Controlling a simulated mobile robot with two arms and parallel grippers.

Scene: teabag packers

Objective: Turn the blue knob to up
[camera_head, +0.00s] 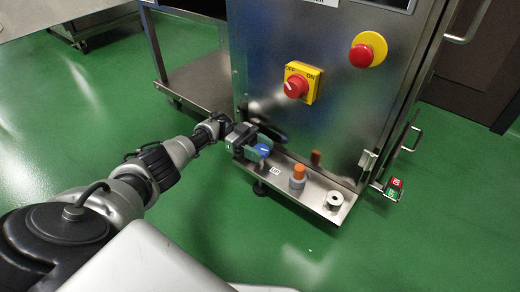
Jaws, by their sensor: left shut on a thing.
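The blue knob (263,150) sits at the left end of a low metal ledge on the front of a steel cabinet. My left gripper (255,147) reaches in from the left and is shut on the knob. Its fingers hide part of the knob, and I cannot tell which way the knob points. A small white label (276,170) with dark letters is on the ledge just below the knob. My right gripper is not in view.
On the ledge are an orange-topped knob (299,171) and a round metal part (335,199). Above are a red switch on a yellow plate (296,86) and a red button (361,56). Red and green buttons (393,187) are at the right. Green floor lies open in front.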

